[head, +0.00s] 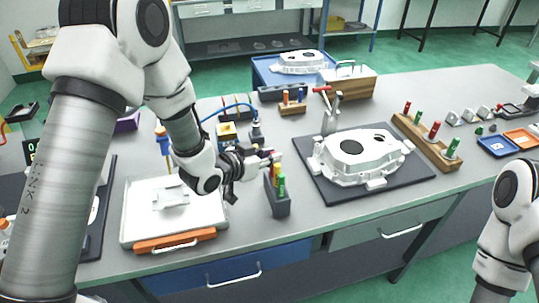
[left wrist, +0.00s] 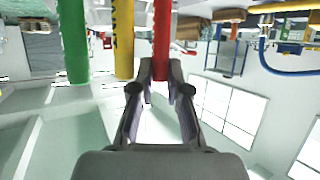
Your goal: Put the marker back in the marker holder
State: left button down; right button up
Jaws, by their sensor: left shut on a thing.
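The dark marker holder (head: 279,205) stands upright on the grey table, just left of the big casting. A green marker (head: 281,186) and a yellow marker (head: 269,181) stand in it. My left gripper (head: 268,160) is at the top of the holder, coming from the left. In the left wrist view its fingers (left wrist: 160,75) are shut on the red marker (left wrist: 162,35), beside the yellow marker (left wrist: 123,40) and the green marker (left wrist: 73,40). The red marker's lower end is hidden, so I cannot tell how deep it sits. My right gripper is out of view.
A white casting (head: 355,155) lies on a dark mat (head: 408,182) right of the holder. A white tray (head: 140,225) lies left, under my left arm. A wooden rack (head: 425,143) with red and green plugs is farther right. The table front before the holder is clear.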

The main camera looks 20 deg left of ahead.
pick_arm(q)
jog(key=shift+f, duration=0.3)
jog(key=c, duration=1.1)
grip_release()
jog(key=shift+o, duration=0.2)
jog(key=v, duration=1.2)
jog(key=shift+f, duration=0.1)
